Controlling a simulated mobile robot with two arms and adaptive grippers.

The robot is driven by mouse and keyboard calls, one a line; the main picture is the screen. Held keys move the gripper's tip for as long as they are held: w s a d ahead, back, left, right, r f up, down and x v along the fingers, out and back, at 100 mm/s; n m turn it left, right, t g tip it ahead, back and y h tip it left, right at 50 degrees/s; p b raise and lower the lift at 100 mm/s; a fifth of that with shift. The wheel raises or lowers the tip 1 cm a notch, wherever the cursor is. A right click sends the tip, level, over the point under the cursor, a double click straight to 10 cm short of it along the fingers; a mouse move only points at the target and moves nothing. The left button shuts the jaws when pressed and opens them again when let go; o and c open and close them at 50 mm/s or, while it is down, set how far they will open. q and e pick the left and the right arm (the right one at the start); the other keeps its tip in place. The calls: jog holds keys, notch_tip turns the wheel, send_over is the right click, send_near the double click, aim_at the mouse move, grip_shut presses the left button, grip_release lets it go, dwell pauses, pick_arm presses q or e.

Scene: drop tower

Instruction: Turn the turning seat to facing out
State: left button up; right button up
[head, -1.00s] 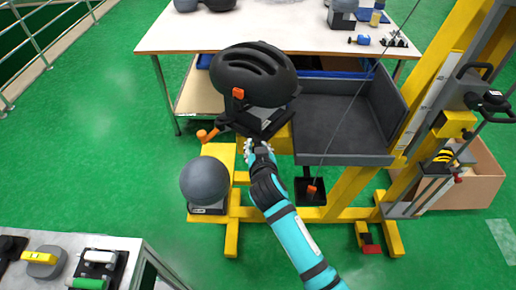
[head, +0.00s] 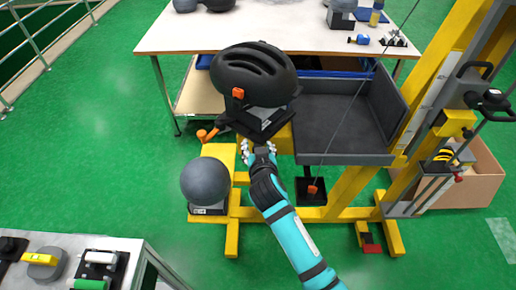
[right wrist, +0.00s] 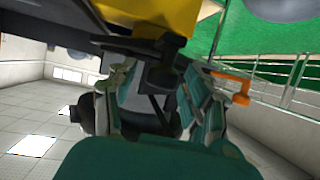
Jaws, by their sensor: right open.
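The turning seat (head: 258,127) is a dark plate on the yellow stand. A black helmet (head: 250,72) with an orange tab sits above it. A lever with an orange end (head: 207,135) sticks out to the left; the orange piece also shows in the right wrist view (right wrist: 232,88). My right gripper (head: 258,149) is just below the front of the seat. In the right wrist view the open fingers (right wrist: 158,108) are on either side of a dark part under the seat; I cannot tell whether they touch it. My left gripper is out of view.
A grey ball (head: 206,181) rests at the stand's left foot. A grey padded tray (head: 345,120) and the yellow tower (head: 440,60) stand to the right. A white table (head: 230,30) is behind. A bench with tools (head: 120,245) is at the lower left. Green floor is open on the left.

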jog(key=v, duration=1.2)
jog(key=shift+f, duration=0.1)
jog(key=shift+c, duration=0.4)
